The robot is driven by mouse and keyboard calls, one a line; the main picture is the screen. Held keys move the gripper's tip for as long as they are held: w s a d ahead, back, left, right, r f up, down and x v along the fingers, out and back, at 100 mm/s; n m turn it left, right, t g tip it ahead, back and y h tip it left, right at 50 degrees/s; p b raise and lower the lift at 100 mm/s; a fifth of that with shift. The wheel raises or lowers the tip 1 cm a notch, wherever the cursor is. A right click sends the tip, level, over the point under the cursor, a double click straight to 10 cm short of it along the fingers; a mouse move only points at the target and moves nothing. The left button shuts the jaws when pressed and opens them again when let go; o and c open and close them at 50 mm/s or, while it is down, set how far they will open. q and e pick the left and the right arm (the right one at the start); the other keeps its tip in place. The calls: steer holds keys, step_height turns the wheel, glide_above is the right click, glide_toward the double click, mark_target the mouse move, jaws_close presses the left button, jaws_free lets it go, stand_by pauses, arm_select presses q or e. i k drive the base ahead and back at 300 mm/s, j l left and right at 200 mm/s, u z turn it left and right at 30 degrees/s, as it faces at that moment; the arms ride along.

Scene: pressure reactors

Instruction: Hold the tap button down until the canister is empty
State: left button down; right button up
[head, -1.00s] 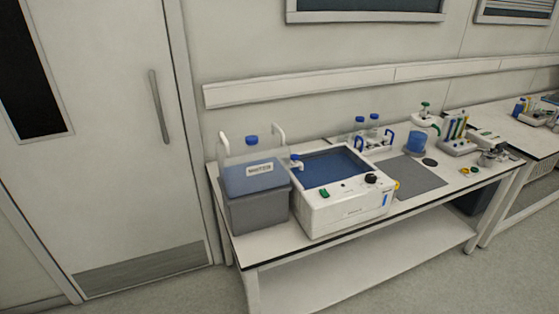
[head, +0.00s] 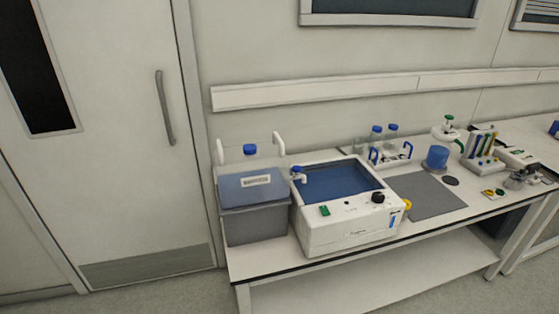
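A clear canister (head: 251,185) with a blue cap and white handles stands on a grey block (head: 256,223) at the left end of the bench. Its lower part looks blue, as if holding liquid. A small tap with a blue top (head: 298,172) sticks out from its right side, over the edge of a white water bath (head: 350,235). The bath basin (head: 340,182) looks blue inside. Neither of my grippers is in view.
The white bench (head: 283,255) also holds a bottle rack (head: 390,153), a blue beaker (head: 437,157), a grey mat (head: 430,196) and a tube rack (head: 482,150). A closed door (head: 120,200) is at left. Some floor shows in front.

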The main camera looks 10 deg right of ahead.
mark_target(296, 169)
steer(key=i+l+u, duration=0.1)
steer(key=l, duration=0.75)
steer(key=i+l+u, duration=0.15)
steer(key=l, duration=0.7)
steer(key=l+u, duration=0.1)
steer(key=l, duration=0.75)
steer(key=i, duration=0.05)
